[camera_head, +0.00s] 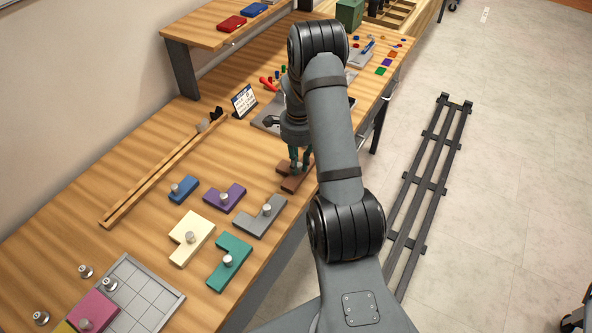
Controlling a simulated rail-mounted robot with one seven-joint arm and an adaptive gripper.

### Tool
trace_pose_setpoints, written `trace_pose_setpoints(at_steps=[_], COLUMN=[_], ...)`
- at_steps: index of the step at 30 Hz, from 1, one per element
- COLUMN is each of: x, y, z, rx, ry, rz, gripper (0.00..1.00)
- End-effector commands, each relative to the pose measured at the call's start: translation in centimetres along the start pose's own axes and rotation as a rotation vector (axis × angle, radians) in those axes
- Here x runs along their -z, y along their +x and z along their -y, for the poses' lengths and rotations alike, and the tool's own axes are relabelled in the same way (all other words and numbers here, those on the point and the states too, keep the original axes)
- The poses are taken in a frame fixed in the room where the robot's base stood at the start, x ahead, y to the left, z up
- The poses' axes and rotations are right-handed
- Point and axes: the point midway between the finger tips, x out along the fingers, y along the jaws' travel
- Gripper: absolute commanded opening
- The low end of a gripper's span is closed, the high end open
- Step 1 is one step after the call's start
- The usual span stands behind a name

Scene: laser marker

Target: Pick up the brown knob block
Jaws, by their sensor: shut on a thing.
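The brown knob block (288,184) is on or just above the wooden table near its right edge; I cannot tell whether it touches the table. My gripper (300,166) points down over it and is shut on it, with the fingers at its middle. The knob is mostly hidden by the fingers, and my arm covers the block's right side.
Several other knob blocks lie to the left and front: blue (183,188), purple (224,197), grey (260,217), cream (191,238) and teal (229,262). A gridded tray (141,292) is at the lower left. A long wooden rail (160,172) and a small sign (244,101) stand behind.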

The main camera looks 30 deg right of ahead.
Motion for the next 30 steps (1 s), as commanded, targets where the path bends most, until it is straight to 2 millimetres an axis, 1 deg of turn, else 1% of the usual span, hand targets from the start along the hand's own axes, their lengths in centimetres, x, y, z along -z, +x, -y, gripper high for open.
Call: trace_pose_setpoints(at_steps=[5, 8, 11, 14, 24, 30], x=[0.0, 0.1, 0.1, 0.0, 5.0, 7.0], y=[-0.2, -0.8, -1.8, -3.6, -8.2, -10.2], z=[0.0, 0.1, 0.1, 0.2, -5.4, -7.7], rx=[0.001, 0.003, 0.005, 0.008, 0.005, 0.003], ry=[0.000, 0.001, 0.002, 0.002, 0.005, 0.002], rz=[0.000, -0.001, -0.001, -0.002, -0.002, -0.001], gripper=[0.00, 0.00, 0.00, 0.00, 0.00, 0.00])
